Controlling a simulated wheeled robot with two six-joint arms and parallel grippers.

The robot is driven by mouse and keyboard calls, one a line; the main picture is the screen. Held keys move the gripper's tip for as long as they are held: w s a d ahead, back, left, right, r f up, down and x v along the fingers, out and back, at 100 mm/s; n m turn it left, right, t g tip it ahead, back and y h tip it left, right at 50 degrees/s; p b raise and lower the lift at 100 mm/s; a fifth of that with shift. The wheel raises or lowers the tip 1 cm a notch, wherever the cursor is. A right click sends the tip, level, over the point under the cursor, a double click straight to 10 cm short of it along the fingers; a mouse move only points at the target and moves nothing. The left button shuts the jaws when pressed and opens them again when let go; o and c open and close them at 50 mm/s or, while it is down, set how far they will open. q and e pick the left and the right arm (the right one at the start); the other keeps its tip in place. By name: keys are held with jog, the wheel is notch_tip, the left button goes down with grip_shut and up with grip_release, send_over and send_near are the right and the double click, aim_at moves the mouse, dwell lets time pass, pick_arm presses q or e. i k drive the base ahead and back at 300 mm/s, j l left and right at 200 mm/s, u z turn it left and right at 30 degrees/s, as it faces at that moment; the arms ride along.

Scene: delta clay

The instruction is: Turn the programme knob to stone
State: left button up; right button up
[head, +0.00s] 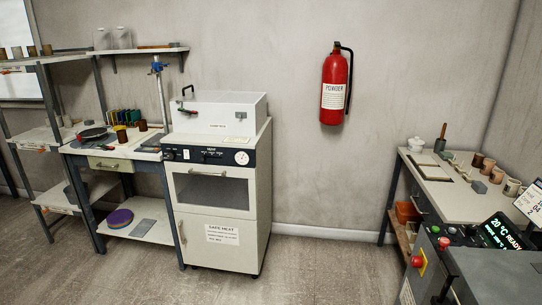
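I cannot clearly make out a programme knob or the word stone. The white oven (215,195) in the middle has a dark control panel (212,154) with small controls and a round white dial (241,157); the markings are too small to read. A grey machine (490,275) at the lower right has a lit display (502,231) reading about 20 °C and READY, with small buttons, a red button (418,261) on yellow, and a card (531,201) partly cut off by the picture edge. Neither of my grippers is in view.
A workbench (110,150) with pots and tools stands left of the oven, beside a shelf rack (50,130). A bench (440,182) with small pots stands at right. A red extinguisher (335,90) hangs on the wall. The floor (310,270) between is clear.

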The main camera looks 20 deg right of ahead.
aim_at(472, 229)
jog(key=i+l+z, duration=0.1)
jog(key=i+z, duration=0.7)
jog(key=i+j+z, duration=0.1)
jog(key=i+z, duration=0.3)
jog(key=i+j+z, duration=0.2)
jog(key=z, duration=0.2)
jog(key=i+z, duration=0.2)
jog(key=z, duration=0.25)
jog(key=i+j+z, duration=0.2)
jog(key=z, duration=0.25)
jog(key=i+j+z, duration=0.15)
jog(key=z, duration=0.3)
jog(key=i+j+z, duration=0.15)
jog(key=j+z, duration=0.15)
jog(key=z, duration=0.15)
